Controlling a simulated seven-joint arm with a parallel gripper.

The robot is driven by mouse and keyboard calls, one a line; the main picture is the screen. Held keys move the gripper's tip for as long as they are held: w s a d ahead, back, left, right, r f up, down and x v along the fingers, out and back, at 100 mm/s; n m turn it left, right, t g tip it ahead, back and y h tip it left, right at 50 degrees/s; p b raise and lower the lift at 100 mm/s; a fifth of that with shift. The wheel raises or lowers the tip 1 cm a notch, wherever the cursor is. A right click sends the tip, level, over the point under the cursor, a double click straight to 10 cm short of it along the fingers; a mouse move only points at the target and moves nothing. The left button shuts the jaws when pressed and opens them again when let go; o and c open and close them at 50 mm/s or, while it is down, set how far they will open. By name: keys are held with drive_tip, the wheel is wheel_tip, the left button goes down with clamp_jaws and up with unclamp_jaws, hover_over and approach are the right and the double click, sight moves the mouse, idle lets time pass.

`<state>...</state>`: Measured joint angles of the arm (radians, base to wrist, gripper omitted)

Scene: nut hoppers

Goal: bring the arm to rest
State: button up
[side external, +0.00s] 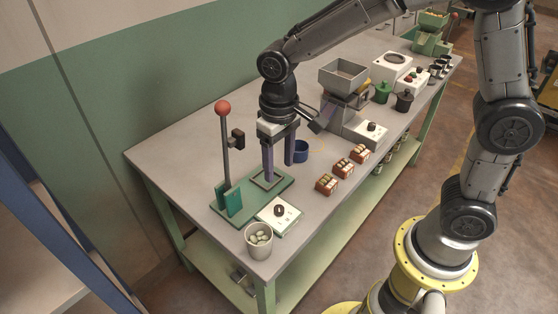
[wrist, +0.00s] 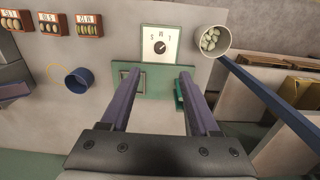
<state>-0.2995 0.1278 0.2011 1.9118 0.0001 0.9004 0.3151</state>
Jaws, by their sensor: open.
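My gripper (side external: 278,166) is open and empty, pointing down above the green base plate (side external: 284,185) of a stand at the near left end of the bench. In the wrist view my gripper (wrist: 158,72) shows its two purple fingers spread apart, with the green plate (wrist: 152,86) and a white dial panel (wrist: 161,43) beyond them. The stand's post (side external: 226,150), topped by a red ball, rises left of my gripper. A blue cup (side external: 301,151) stands just behind and right of the fingers; it also shows in the wrist view (wrist: 78,78).
A pale cup of nuts (side external: 258,240) stands at the bench's near corner. Several small nut boxes (side external: 342,167) line the front edge. A hopper machine (side external: 345,76) stands farther right, with dark and green canisters (side external: 382,92) beyond. The bench top (side external: 185,150) is clear at left rear.

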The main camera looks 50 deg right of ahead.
drive_tip(key=shift+r, duration=0.1)
drive_tip(key=s+d+r+m+t, duration=0.1)
drive_tip(key=s+d+r+t, duration=0.45)
drive_tip(key=r, duration=0.55)
drive_tip(key=s+d+f+n, duration=0.1)
drive_tip(key=s+d, duration=0.4)
drive_tip(key=s, duration=0.7)
